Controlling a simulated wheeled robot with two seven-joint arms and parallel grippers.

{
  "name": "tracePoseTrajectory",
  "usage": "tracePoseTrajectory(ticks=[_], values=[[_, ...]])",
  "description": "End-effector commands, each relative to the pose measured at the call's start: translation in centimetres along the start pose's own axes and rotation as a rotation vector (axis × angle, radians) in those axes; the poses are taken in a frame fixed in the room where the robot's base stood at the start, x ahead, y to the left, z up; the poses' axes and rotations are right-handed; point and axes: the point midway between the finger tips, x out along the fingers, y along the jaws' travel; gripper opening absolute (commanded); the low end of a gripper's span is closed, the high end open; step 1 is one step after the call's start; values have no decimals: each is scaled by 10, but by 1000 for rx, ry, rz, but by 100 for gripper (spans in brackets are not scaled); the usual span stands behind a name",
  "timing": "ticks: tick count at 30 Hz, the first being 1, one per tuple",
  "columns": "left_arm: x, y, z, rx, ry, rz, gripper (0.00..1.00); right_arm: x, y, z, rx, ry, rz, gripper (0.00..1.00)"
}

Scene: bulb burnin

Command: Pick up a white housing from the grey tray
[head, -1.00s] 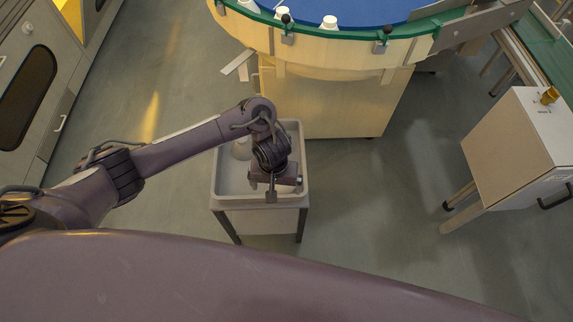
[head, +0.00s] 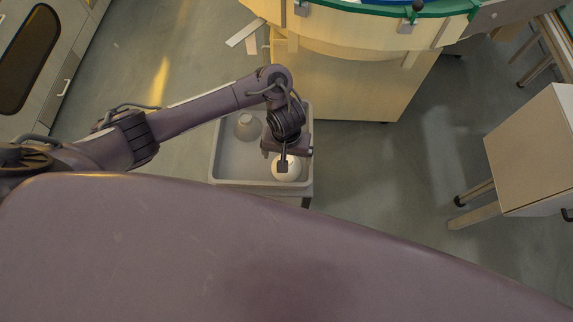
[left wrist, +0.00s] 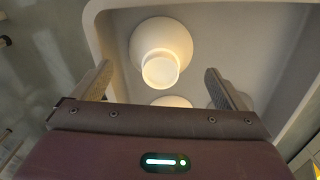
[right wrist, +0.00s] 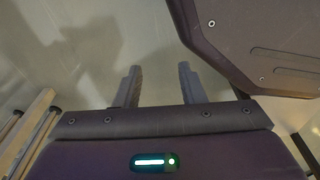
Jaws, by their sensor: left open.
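The grey tray (head: 225,172) stands on a small stand, its rim also in the left wrist view (left wrist: 105,40). A white housing (head: 244,127) stands in its far left part. A second white housing (head: 288,171) lies under my left gripper (head: 283,163), partly covered by it. In the left wrist view, one white housing (left wrist: 160,50) shows whole ahead of the fingers; another (left wrist: 172,101) is mostly hidden behind the gripper body. My left gripper (left wrist: 160,82) is open, with nothing clasped. My right gripper (right wrist: 158,85) has its fingers apart and empty over floor.
A round wooden table (head: 340,75) with a green rim stands beyond the tray. A box-like wooden cabinet (head: 535,150) on legs is at the right. A grey cabinet (head: 55,60) is at the far left. Floor (head: 420,150) is clear right of the tray.

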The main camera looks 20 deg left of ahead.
Motion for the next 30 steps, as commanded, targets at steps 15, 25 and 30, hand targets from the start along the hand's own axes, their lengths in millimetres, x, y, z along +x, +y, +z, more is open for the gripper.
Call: tracePoseTrajectory(ticks=[15, 25, 30], values=[[46, -9, 6, -3, -10, -26, 97, -4, 1, -37, 5, 19, 1, 36], [40, -3, 4, -4, -4, -12, 58, -6, 1, -39, 4, 22, 1, 36], [38, -2, 3, -4, -2, -10, 58, -7, 1, -36, 4, 17, 1, 36]])
